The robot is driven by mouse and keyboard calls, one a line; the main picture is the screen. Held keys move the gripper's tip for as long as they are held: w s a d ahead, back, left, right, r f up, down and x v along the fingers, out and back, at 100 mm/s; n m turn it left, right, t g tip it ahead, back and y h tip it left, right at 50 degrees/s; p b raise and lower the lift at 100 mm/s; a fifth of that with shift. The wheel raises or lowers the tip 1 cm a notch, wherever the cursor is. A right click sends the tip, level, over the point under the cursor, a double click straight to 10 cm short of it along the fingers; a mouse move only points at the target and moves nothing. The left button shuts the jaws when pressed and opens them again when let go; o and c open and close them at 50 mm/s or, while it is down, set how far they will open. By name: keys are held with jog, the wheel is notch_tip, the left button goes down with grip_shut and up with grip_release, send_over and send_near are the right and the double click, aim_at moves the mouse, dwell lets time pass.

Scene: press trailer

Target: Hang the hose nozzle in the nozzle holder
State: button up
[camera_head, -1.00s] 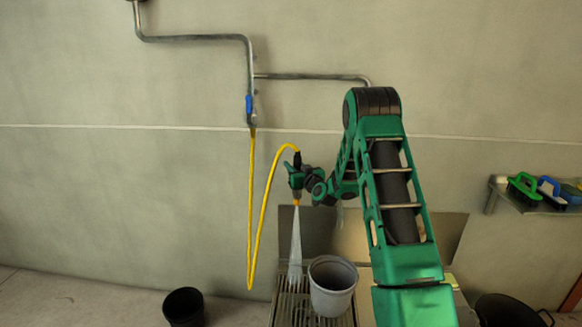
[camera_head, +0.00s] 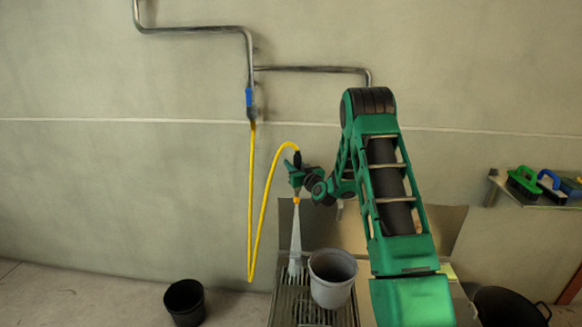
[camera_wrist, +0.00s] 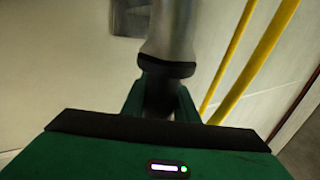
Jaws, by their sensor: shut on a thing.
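My gripper (camera_head: 300,177) is shut on the hose nozzle, held upright in the air in front of the wall. The nozzle shows a black upper end (camera_head: 297,158) joined to the yellow hose (camera_head: 266,205) and an orange tip (camera_head: 296,200) pointing down. A pale, widening spray (camera_head: 295,240) runs from the tip down to the grating. In the wrist view the green fingers (camera_wrist: 166,98) close around a dark part below a grey cylinder (camera_wrist: 168,35) with a black collar. I cannot make out the nozzle holder with certainty.
The hose hangs from a blue-handled valve (camera_head: 249,97) on a wall pipe (camera_head: 310,69). A grey bucket (camera_head: 332,280) stands on the grating (camera_head: 284,305) right of the spray. A black bucket (camera_head: 185,303) is on the floor. A shelf with brushes (camera_head: 525,181) is at right.

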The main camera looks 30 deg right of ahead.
jog(key=o, duration=1.1)
jog(key=shift+s, duration=0.1)
jog(key=s, duration=0.7)
jog(key=s+a, duration=0.1)
jog(key=s, duration=0.2)
jog(key=shift+s, duration=0.2)
jog(key=shift+r, duration=0.1)
